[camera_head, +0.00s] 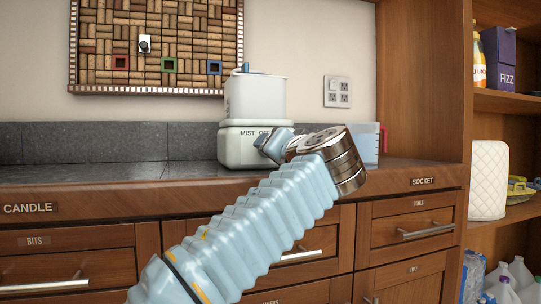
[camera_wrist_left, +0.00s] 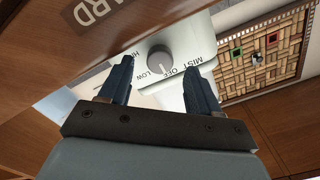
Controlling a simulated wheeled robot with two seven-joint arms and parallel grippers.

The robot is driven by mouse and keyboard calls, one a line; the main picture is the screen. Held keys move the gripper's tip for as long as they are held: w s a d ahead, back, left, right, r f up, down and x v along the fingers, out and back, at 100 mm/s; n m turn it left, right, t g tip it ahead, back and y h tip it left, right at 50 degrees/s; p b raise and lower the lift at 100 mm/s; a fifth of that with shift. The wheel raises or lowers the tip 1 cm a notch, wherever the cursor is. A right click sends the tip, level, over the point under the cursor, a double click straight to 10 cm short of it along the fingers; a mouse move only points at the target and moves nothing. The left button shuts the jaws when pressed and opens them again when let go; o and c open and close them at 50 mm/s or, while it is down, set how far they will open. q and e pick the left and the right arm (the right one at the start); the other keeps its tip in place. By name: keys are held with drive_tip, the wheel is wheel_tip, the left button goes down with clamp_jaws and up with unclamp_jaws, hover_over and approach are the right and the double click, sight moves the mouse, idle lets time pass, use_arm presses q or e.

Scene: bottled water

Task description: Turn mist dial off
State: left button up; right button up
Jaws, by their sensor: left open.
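The white humidifier (camera_head: 255,98) stands on the counter in the head view, with "MIST OFF" lettering on its base. Its round grey mist dial (camera_wrist_left: 160,59) shows in the left wrist view, ringed by the words MIST, OFF, LOW and a partly covered HI label. A pale mark on the dial's edge lies near LOW and OFF; I cannot tell exactly which it points to. My left gripper (camera_wrist_left: 157,80) is open, its two dark fingers on either side of the dial in the picture, with visible gaps. In the head view my left arm hides the dial. My right gripper is not in view.
A clear jug with a red handle (camera_head: 383,138) stands right of the humidifier, close to my wrist. A wall socket (camera_head: 337,92) and cork board (camera_head: 155,45) are behind. The counter's left part (camera_head: 90,172) is clear. Shelves hold items at right.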

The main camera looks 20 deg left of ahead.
use_arm(q)
drive_tip(key=v, duration=1)
drive_tip(key=shift+s+d, duration=0.15)
